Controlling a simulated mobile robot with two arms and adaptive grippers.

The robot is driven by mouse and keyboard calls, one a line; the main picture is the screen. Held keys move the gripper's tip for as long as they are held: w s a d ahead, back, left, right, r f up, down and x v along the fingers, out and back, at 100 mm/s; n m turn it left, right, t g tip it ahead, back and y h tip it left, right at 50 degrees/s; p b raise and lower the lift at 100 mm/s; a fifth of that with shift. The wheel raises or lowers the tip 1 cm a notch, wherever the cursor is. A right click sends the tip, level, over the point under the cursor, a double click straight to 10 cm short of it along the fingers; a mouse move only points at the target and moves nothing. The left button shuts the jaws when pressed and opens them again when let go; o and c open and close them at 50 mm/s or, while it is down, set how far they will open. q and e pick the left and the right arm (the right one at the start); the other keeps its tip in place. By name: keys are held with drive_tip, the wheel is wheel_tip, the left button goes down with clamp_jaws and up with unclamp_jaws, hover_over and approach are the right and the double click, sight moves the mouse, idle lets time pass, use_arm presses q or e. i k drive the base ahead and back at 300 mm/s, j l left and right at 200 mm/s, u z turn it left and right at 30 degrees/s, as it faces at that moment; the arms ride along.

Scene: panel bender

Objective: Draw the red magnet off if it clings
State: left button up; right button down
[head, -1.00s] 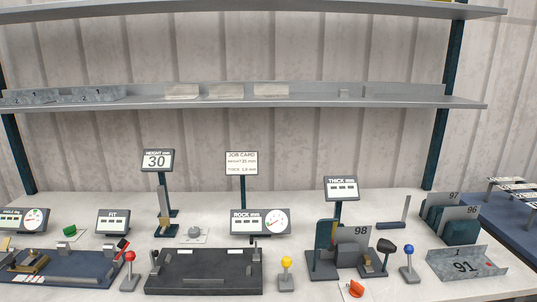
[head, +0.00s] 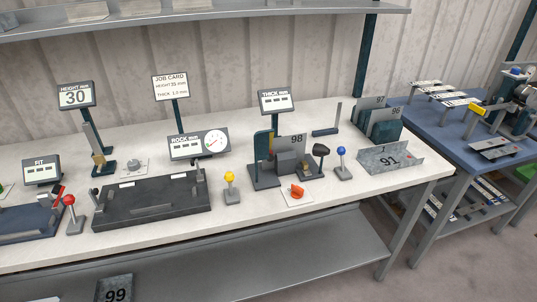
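A red ball-topped piece on a grey base (head: 71,214) stands upright on the white bench at the left; it is probably the red magnet. It stands between the dark blue fixture (head: 25,226) and the black rock plate (head: 150,203). Nothing is seen clinging to it. Similar pieces with a yellow ball (head: 230,186) and a blue ball (head: 342,163) stand further right. The bent metal part 91 (head: 390,158) lies at the bench's right end. Panel 98 (head: 291,147) stands in the thickness gauge (head: 265,172). Neither of my grippers is in view.
Panels 96 and 97 (head: 372,115) stand in a rack at the back right. An orange knob (head: 297,192) sits near the front edge. A blue table (head: 460,130) with strips stands right of the bench. Panel 99 (head: 115,289) is low at the front. The white bench's front strip (head: 270,215) is clear.

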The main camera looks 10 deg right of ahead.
sight(271, 158)
drive_tip(key=j, duration=0.8)
drive_tip(key=k+j+z, duration=0.1)
drive_tip(key=j, duration=0.7)
